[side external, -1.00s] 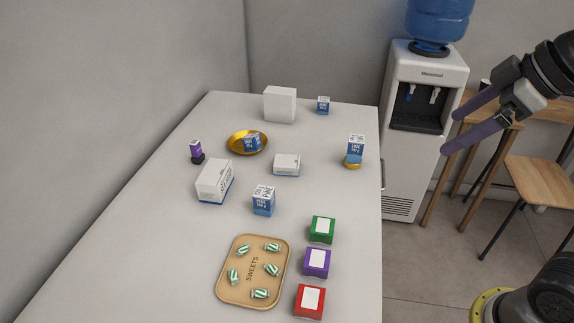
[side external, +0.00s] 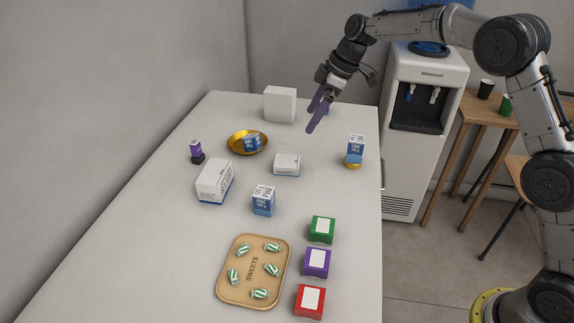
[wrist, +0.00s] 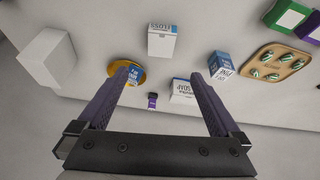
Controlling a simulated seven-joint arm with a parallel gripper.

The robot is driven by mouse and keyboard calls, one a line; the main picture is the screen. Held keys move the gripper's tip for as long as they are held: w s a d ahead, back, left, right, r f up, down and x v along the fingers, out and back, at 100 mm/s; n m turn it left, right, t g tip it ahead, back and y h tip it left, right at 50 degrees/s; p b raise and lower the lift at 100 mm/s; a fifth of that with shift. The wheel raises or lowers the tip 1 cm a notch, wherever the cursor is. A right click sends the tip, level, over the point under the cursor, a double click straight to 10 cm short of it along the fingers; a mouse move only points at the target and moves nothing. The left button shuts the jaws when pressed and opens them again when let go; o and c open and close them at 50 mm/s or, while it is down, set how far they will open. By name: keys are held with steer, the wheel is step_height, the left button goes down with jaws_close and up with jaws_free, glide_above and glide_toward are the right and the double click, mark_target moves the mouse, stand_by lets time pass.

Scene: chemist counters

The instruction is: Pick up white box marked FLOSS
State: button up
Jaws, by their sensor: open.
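The small white box with blue at its base (side external: 287,164) lies on the counter's middle. In the wrist view the white box with blue edging (wrist: 162,38) carries print that looks like FLOSS, and it lies ahead of the fingertips, centred between them. My gripper (side external: 317,114) is above the back right part of the counter, higher than the box and apart from it. In the wrist view its two fingers (wrist: 164,76) are spread, with nothing held.
A gold dish (side external: 234,147) with a blue box, a larger white box (side external: 210,183) and a blue-white carton (side external: 264,202) surround it. A plain white block (side external: 279,104) stands behind. A carton on a gold base (side external: 356,150) is right. A sweets tray (side external: 226,288) and coloured boxes are in front.

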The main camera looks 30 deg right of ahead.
glide_above(291, 161)
steer(key=s+d, duration=0.2)
step_height(291, 161, down, 9)
steer(key=shift+w+f, duration=0.1)
steer(key=shift+x, duration=3.05)
steer(key=shift+d, duration=0.1)
steer(key=c, duration=1.3)
